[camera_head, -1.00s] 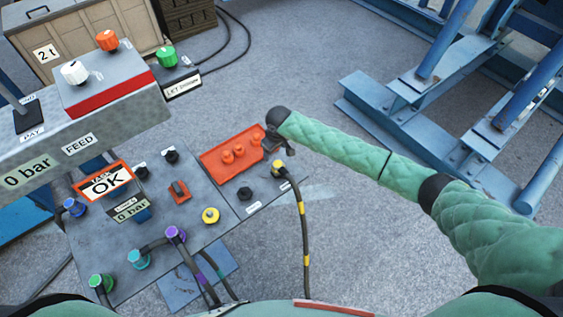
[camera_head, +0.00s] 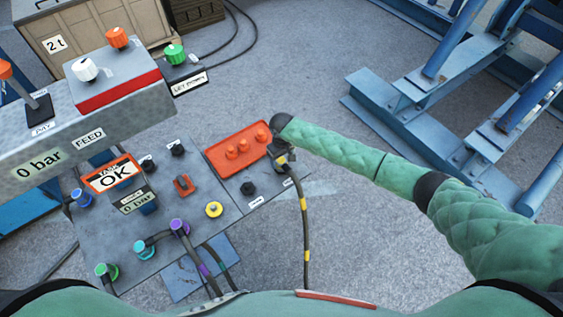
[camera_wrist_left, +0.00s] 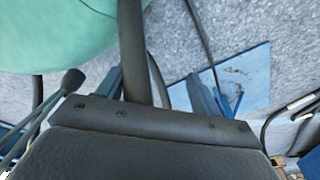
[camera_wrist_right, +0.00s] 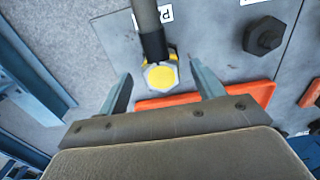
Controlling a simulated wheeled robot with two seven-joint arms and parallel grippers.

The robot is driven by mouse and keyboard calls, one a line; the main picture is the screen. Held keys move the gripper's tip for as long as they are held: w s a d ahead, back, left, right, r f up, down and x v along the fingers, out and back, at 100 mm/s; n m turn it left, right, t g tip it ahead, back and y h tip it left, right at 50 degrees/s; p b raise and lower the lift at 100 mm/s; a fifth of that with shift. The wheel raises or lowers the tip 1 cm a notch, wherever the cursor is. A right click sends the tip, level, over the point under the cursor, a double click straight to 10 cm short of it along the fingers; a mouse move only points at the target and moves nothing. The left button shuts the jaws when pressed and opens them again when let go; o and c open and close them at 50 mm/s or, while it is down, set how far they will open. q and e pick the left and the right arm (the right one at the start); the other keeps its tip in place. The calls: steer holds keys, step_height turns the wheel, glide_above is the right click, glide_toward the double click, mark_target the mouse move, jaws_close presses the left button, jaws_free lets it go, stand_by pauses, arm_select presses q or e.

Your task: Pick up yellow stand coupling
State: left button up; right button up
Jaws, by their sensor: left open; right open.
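The yellow stand coupling (camera_wrist_right: 160,77) has a yellow face in a metal hex collar, on the end of a dark hose (camera_head: 305,232) with yellow bands. It sits at the right part of the grey panel. My right gripper (camera_head: 281,153) is over it and partly hides it in the head view. In the right wrist view my right gripper (camera_wrist_right: 164,87) is open, with the coupling between its fingers and apart from both. My left gripper (camera_wrist_left: 155,88) is open in the left wrist view, a dark hose passing behind it; the head view does not show it.
An orange tray (camera_head: 236,149) with orange plugs lies beside the coupling. A black knob (camera_head: 248,188) and a yellow port (camera_head: 213,209) are on the panel. Other hoses with a purple coupling (camera_head: 180,226) and a teal coupling (camera_head: 143,249) stand lower left. Blue steel frames (camera_head: 430,90) stand right.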

mark_target(282, 160)
arm_select(q)
steer(key=shift+s+a+f+p, duration=0.2)
steer(key=shift+s+p, duration=0.1)
steer(key=shift+s, duration=0.75)
steer(key=shift+s+a+f+p, duration=0.1)
steer(key=shift+s+a+p, duration=0.15)
steer(key=shift+s, duration=0.75)
arm_select(e)
steer(key=shift+a+f, duration=0.1)
steer(key=shift+f, duration=1.55)
steer(key=c, duration=1)
arm_select(q)
steer(key=shift+s+d, duration=0.1)
steer(key=shift+s, duration=0.05)
arm_select(e)
steer(key=shift+w, duration=0.1)
steer(key=shift+c, duration=0.9)
arm_select(q)
steer(key=shift+f, duration=0.1)
